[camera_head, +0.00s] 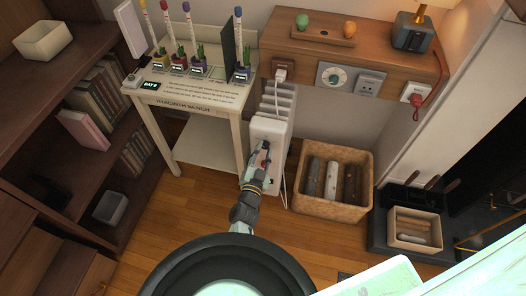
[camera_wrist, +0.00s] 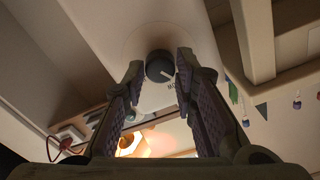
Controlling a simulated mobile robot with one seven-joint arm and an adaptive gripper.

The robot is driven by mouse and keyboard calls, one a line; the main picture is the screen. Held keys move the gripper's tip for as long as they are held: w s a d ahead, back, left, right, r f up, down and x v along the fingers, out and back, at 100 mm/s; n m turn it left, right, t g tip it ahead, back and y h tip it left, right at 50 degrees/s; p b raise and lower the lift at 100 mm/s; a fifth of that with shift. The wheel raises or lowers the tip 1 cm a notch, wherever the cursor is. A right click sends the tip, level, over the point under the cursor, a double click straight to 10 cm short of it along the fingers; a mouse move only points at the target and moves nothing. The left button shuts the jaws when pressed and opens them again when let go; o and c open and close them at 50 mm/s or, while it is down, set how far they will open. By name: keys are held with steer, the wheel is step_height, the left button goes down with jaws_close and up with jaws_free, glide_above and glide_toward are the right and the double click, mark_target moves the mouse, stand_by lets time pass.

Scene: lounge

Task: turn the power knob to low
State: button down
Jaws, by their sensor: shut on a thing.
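The power knob (camera_wrist: 160,66) is a dark round dial with a white pointer mark on the front of a white heater (camera_wrist: 152,30). In the wrist view the pointer slants to the lower right, near small printed letters that are only partly legible. My gripper (camera_wrist: 161,71) has one finger on each side of the knob and is shut on it. In the camera_head view the heater (camera_head: 268,127) stands against the wall, and my gripper (camera_head: 263,157) is at its front face. The knob is hidden there by my gripper.
A white plant stand (camera_head: 190,95) is left of the heater. A wicker basket (camera_head: 333,205) of rolled things stands close on its right. A plug and cord (camera_head: 280,75) hang above the heater from a wooden wall shelf (camera_head: 385,55). Wooden floor is open in front.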

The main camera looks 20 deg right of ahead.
steer(key=m, duration=0.6)
steer(key=shift+m, duration=0.3)
stand_by(0.4)
steer(key=c, duration=1.3)
jaws_free()
steer(key=shift+r, duration=5.05)
